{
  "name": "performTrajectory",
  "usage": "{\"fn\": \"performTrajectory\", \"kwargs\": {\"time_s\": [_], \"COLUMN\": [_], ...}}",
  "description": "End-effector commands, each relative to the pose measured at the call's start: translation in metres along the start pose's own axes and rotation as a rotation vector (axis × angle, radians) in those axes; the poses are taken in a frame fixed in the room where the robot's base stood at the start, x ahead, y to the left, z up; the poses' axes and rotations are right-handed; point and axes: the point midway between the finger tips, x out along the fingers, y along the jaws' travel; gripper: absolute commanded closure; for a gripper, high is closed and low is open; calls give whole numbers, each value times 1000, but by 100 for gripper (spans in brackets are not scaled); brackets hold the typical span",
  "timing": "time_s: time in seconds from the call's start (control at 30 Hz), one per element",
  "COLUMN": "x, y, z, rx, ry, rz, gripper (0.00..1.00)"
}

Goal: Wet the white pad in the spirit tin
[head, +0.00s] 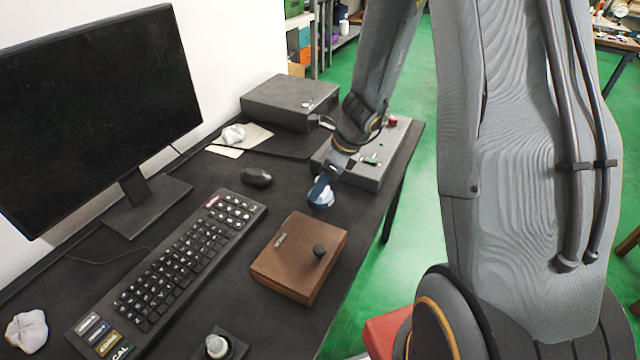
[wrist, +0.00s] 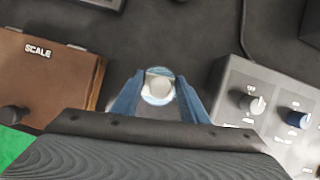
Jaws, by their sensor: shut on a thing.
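My gripper (head: 322,186) reaches down near the right side of the dark desk. In the wrist view its blue fingers (wrist: 159,90) are on both sides of a small white round piece, which looks like the white pad (wrist: 160,86). They are shut on it. A round blue-and-white thing, which looks like the spirit tin (head: 321,198), is right under the fingers. In the wrist view a pale blue rim (wrist: 157,101) shows around the white piece. I cannot tell whether the pad touches the inside of the tin.
A brown box marked SCALE (wrist: 40,75) with a black knob stands nearby; the head view shows it too (head: 290,262). A grey control box (head: 365,165) is close behind the gripper. A keyboard (head: 170,275), mouse (head: 256,177) and crumpled white cloth (head: 27,331) lie left.

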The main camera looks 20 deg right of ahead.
Motion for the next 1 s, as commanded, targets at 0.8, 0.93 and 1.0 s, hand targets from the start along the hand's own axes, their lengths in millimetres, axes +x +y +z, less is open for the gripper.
{"fn": "performTrajectory", "kwargs": {"time_s": [0.8,0.93,1.0], "x": [-30,-38,-42], "y": [1,0,1], "z": [12,15,16], "rx": [1,0,0], "ry": [1,1,1], "rz": [0,1,1], "gripper": [78,78,78]}}
